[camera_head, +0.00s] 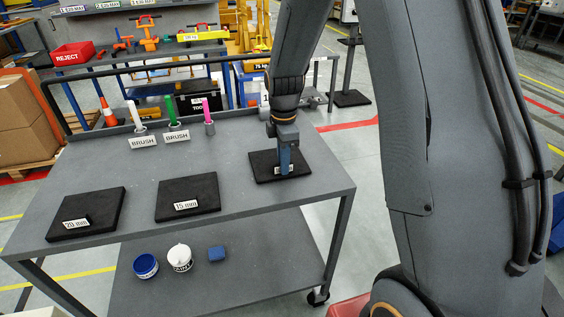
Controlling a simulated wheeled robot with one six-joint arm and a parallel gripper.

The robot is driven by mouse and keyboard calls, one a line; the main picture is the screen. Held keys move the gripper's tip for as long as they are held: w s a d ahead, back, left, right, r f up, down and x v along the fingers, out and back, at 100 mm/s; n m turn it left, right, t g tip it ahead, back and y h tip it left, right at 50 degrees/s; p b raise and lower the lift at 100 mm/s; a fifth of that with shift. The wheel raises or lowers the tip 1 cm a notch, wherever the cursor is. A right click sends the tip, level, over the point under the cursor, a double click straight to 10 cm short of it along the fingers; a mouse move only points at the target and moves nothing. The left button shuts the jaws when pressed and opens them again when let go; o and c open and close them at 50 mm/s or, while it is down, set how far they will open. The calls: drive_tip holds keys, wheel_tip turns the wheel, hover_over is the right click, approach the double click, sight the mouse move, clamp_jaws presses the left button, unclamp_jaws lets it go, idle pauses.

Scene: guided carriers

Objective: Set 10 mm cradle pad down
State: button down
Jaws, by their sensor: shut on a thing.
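My gripper (285,168) points straight down over the third black pad (263,164), at the right of the grey cart top. It is shut on this pad. The pad's small white label is mostly hidden behind my fingers, so I cannot read it. The pad looks flat and level, at or very close to the cart top (232,150); I cannot tell whether it touches. The black pad labelled 15 mm (187,193) lies left of it. The black pad labelled 20 mm (87,212) lies at the far left.
White (135,116), green (171,112) and pink (207,116) brushes stand along the cart's back edge, with BRUSH labels. Blue (145,265) and white (180,257) tubs and a blue block (217,253) are on the lower shelf. Bare cart top separates the pads.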

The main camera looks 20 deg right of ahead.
drive_tip(key=shift+f, duration=0.15)
drive_tip(key=c, duration=1.8)
unclamp_jaws()
drive_tip(key=shift+o, duration=0.2)
wheel_tip(320, 180, up, 11)
drive_tip(key=b, duration=0.3)
drive_tip(key=s+f+m, duration=0.3)
drive_tip(key=s+m, duration=0.6)
drive_tip(key=s, duration=0.1)
drive_tip(key=s+f+m, duration=0.4)
drive_tip(key=s+m, duration=0.5)
drive_tip(key=s, duration=0.1)
drive_tip(key=shift+d+t, duration=0.4)
drive_tip(key=shift+f, duration=0.1)
